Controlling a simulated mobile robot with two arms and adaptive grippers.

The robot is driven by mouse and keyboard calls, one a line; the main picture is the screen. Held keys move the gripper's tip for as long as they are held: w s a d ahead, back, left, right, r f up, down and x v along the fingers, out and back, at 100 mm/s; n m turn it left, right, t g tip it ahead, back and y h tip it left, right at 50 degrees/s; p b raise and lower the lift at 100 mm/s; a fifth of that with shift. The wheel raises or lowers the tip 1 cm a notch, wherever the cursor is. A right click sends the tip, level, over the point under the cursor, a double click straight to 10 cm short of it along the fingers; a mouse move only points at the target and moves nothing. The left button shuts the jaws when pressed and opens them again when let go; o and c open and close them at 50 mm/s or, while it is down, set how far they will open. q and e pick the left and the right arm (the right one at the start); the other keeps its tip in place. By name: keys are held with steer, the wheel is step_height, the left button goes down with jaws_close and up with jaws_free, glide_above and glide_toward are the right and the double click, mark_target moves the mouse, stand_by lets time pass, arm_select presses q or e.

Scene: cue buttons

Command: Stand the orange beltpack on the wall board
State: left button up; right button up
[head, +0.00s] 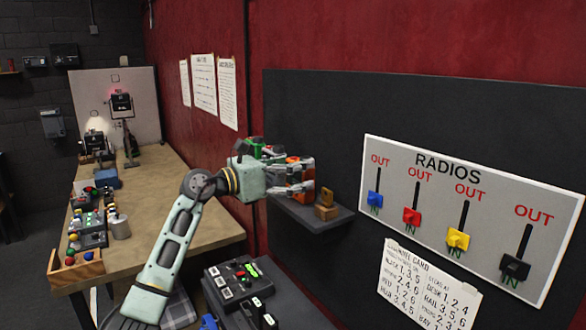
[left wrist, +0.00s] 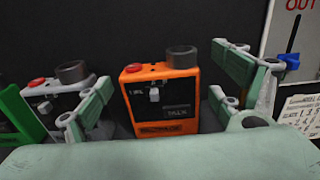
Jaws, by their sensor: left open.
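The orange beltpack (left wrist: 140,100) stands upright in the middle of the left wrist view, with a red button and a dark knob on top. In the head view it is mostly hidden behind my left gripper (head: 308,176), by a small dark shelf (head: 320,220) on the dark wall board (head: 315,115). My left gripper is open, with its fingers on either side of the orange beltpack, and they look apart from it. A grey beltpack (left wrist: 52,103) and a green one (left wrist: 14,115) are to its left. My right gripper is out of view.
A small tan block (head: 326,211) sits on the shelf's right part. A white RADIOS panel (head: 430,185) with several coloured levers and a paper card (head: 425,285) are right of it. A button console (head: 238,280) is below; a wooden table (head: 180,195) stands left.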

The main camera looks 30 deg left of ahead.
arm_select(q)
steer(key=b+v, duration=0.6)
steer(key=v, duration=0.6)
